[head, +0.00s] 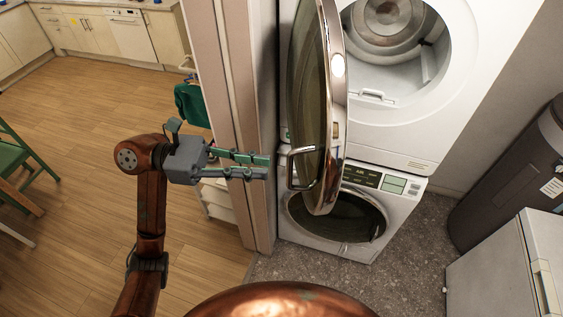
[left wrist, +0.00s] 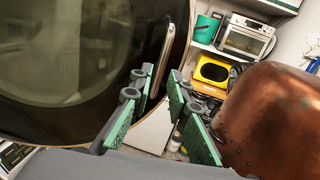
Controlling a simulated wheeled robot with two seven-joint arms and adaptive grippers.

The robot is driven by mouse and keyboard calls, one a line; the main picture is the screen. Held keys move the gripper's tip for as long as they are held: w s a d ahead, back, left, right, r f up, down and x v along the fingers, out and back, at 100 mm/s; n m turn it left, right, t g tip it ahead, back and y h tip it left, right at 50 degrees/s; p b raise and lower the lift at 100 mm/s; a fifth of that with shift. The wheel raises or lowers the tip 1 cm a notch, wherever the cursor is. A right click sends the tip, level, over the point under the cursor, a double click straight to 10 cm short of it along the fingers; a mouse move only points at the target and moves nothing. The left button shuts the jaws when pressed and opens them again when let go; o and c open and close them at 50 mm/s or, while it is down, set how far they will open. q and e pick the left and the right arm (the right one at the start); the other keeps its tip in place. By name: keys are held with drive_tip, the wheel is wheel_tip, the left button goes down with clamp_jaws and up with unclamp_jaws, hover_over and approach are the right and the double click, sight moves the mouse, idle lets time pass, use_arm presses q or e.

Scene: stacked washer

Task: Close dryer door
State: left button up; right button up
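The upper machine of the stack, the dryer (head: 400,125), is white and its round drum opening (head: 395,40) is uncovered. Its door (head: 325,110), dark glass with a chrome rim, stands swung wide open on the left side. A chrome handle (head: 300,168) is on the door's lower left edge. My left gripper (head: 267,167) is just left of the handle, fingers pointing at it. In the left wrist view the fingers (left wrist: 160,100) are apart, with the door (left wrist: 75,60) at left and the handle (left wrist: 163,50) ahead between them; contact cannot be told. My right gripper is out of view.
The lower washer (head: 345,215) has its round door shut. A doorway frame (head: 235,110) stands close behind my left gripper. A dark cylinder (head: 510,165) and a white cabinet (head: 505,270) are at right. Grey floor (head: 400,255) lies free in front.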

sight(289, 168)
use_arm(q)
drive_tip(key=d, duration=0.2)
drive_tip(key=d+p, duration=0.1)
drive_tip(key=d, duration=0.1)
drive_tip(key=d+p, duration=0.1)
drive_tip(key=d, duration=0.2)
drive_tip(key=shift+s, duration=0.3)
drive_tip(key=shift+s, duration=0.1)
clamp_jaws()
drive_tip(key=shift+r, duration=0.1)
